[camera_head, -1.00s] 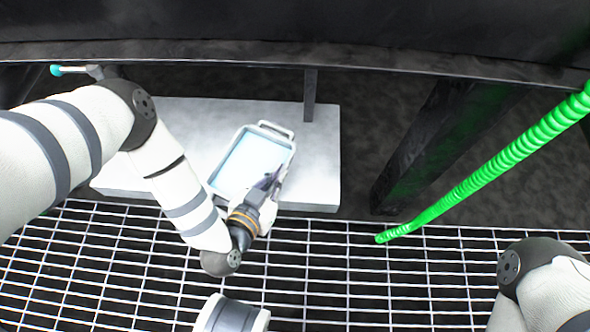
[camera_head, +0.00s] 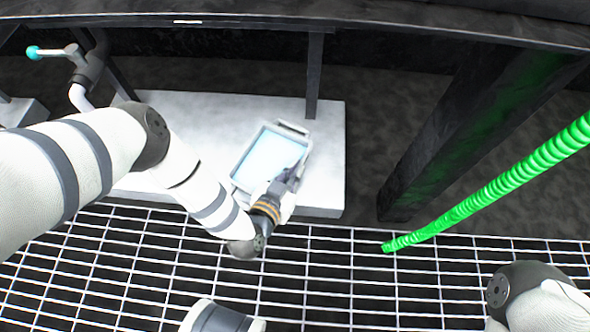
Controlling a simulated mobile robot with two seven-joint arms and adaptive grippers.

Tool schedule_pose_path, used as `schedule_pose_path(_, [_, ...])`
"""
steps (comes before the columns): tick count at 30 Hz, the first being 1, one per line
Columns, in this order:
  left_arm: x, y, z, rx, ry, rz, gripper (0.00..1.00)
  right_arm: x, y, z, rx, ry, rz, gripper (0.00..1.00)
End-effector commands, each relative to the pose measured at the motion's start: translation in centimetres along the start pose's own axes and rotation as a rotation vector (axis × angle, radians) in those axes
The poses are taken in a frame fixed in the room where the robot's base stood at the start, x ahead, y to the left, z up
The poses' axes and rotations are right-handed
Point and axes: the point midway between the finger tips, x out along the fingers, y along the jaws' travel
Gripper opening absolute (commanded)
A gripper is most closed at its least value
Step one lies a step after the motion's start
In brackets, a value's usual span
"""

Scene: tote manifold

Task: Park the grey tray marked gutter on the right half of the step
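The grey tray (camera_head: 240,183), with a pale blue inside, is on the light grey step (camera_head: 327,185), right of the step's middle and turned at an angle. Its far handle shows, but I cannot read any marking on it. My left gripper (camera_head: 293,174) is at the tray's near right side and covers its near end and near handle. The fingers look closed on the tray's near end, though the contact is partly hidden. Of my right arm only a joint shows at the lower right; its gripper is out of view.
A dark post (camera_head: 314,75) rises at the step's back edge. A thick dark beam (camera_head: 440,140) and a green ribbed hose (camera_head: 490,190) stand to the right. A teal-tipped valve handle (camera_head: 48,53) is at upper left. Metal grating (camera_head: 350,275) lies in front.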

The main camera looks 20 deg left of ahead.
Motion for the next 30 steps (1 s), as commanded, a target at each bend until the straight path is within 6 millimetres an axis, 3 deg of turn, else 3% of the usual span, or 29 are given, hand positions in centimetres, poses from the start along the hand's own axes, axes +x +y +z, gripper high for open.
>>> schedule_pose_path(1, [0.0,0.0,0.1,0.0,-0.001,0.001,0.07,0.0,0.0,0.0,0.0,0.0,0.0,0.0])
schedule_pose_path(3, [0.0,0.0,0.1,0.0,-0.001,0.0,0.23,0.0,0.0,0.0,0.0,0.0,0.0,0.0])
schedule_pose_path(4, [0.0,0.0,0.1,0.0,-0.001,0.0,0.25,0.0,0.0,0.0,0.0,0.0,0.0,0.0])
schedule_pose_path(14, [-0.4,0.0,-0.2,-0.001,-0.002,0.0,0.25,-0.1,0.0,0.2,0.0,0.0,0.0,0.0])
schedule_pose_path(24, [-9.1,0.0,-0.7,0.0,0.0,0.002,0.25,-1.9,0.4,2.7,0.009,0.016,0.003,0.0])
schedule_pose_path(30, [-11.9,0.0,-0.4,-0.001,0.0,0.001,0.25,-2.4,0.5,3.2,0.012,0.023,0.004,0.0])
